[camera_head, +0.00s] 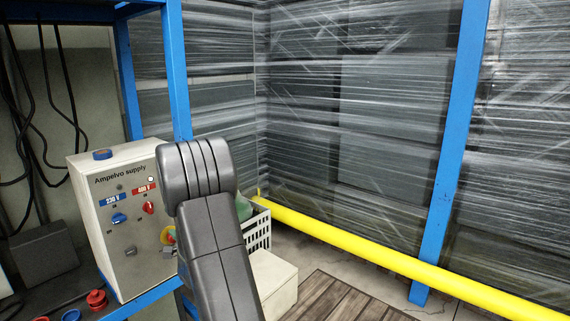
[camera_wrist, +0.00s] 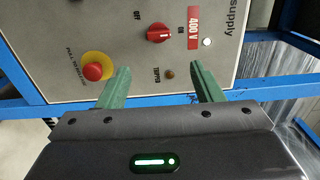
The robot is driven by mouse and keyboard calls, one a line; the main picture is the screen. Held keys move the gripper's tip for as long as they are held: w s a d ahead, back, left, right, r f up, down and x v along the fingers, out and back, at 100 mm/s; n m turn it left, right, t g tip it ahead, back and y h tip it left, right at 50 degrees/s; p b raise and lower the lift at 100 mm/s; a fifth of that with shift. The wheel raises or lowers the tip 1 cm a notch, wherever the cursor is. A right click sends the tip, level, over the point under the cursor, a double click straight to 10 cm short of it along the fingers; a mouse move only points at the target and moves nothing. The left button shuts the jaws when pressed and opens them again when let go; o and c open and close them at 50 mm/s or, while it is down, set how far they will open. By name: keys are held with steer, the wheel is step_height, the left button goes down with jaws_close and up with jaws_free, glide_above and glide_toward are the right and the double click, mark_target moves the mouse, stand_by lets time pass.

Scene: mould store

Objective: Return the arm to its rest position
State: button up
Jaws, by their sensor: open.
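My arm rises in the lower middle of the head view, bent at a grey joint; it hides the gripper there. In the wrist view my gripper (camera_wrist: 158,80) shows two green fingers, apart and with nothing between them. The fingers point at the front panel of the Ampelvo supply box (camera_wrist: 225,75). A red knob (camera_wrist: 158,33) on the panel lies beyond the fingers, and a red emergency button on a yellow ring (camera_wrist: 96,70) is beside the left finger. In the head view the supply box (camera_head: 95,200) stands left of my arm.
A blue rack post (camera_head: 455,140) stands at right. A yellow rail (camera_head: 400,268) runs along the floor before film-wrapped stacks (camera_head: 390,130). A white crate (camera_head: 259,232), a pale box (camera_head: 272,280) and a wooden pallet (camera_head: 340,300) are right of my arm. Black cables (camera_head: 45,100) hang at left.

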mark_target(151, 207)
steer(key=p+x, duration=0.1)
steer(key=x, duration=1.1)
steer(key=shift+w+a, duration=0.1)
steer(key=shift+n+b, duration=0.45)
steer(key=shift+n, duration=1.45)
steer(key=n+b, duration=0.1)
steer(key=n, duration=0.4)
steer(key=shift+a+r+n, duration=0.1)
steer(key=shift+r+n, duration=0.05)
steer(key=shift+n, duration=0.15)
steer(key=n, duration=0.4)
steer(key=shift+n+b, duration=0.3)
steer(key=shift+b, duration=0.05)
steer(key=shift+s+a+r+n, duration=0.1)
steer(key=shift+n, duration=0.9)
steer(key=shift+s+n, duration=0.1)
steer(key=shift+n, duration=0.9)
